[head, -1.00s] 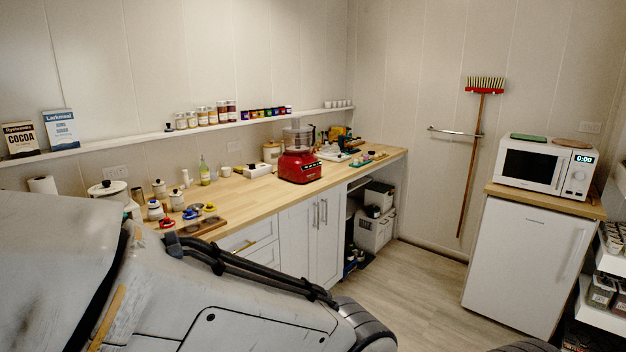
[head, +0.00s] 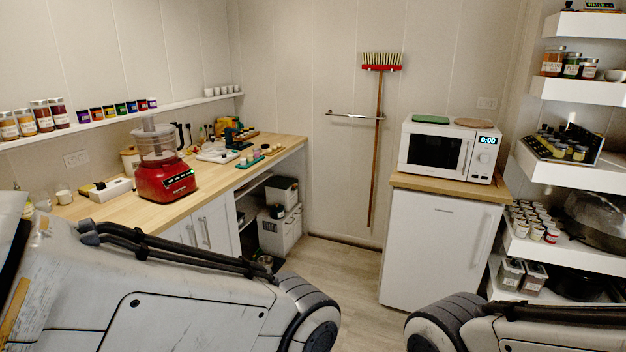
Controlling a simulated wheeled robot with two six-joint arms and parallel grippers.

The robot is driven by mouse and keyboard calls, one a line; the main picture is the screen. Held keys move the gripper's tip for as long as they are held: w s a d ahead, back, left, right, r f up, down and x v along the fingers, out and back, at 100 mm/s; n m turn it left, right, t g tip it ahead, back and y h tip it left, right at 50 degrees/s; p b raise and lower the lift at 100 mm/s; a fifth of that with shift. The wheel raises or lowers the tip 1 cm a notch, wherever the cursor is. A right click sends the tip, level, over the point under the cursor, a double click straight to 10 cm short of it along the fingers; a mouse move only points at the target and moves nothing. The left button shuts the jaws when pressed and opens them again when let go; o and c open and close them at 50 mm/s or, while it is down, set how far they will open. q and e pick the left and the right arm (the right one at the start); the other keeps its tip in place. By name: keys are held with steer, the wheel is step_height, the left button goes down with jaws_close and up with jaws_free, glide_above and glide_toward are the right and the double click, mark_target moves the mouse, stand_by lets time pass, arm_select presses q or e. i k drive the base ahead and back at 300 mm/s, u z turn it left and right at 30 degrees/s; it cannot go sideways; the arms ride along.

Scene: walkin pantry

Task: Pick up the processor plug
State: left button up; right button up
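The red food processor (head: 166,182) with its clear bowl stands upright on the wooden counter at the left. I cannot make out its plug or cord in this view. A wall socket (head: 76,159) is on the wall behind the counter, left of the processor, and nothing is visibly plugged into it. My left arm crosses the lower left and my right arm shows at the lower right. Neither gripper is in view.
The counter (head: 120,212) also holds a white box-like item (head: 111,189), cups, a white tray (head: 217,154) and small items. A microwave (head: 447,148) stands on a white fridge (head: 436,250). Stocked shelves (head: 570,172) line the right. Floor (head: 335,266) between counter and fridge is clear.

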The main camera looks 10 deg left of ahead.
mark_target(100, 186)
steer(key=u, duration=0.1)
steer(key=i, duration=1.7)
steer(key=u, duration=0.8)
steer(key=i, duration=0.95)
steer(key=u, duration=1.65)
steer(key=i, duration=0.75)
steer(key=u, duration=0.55)
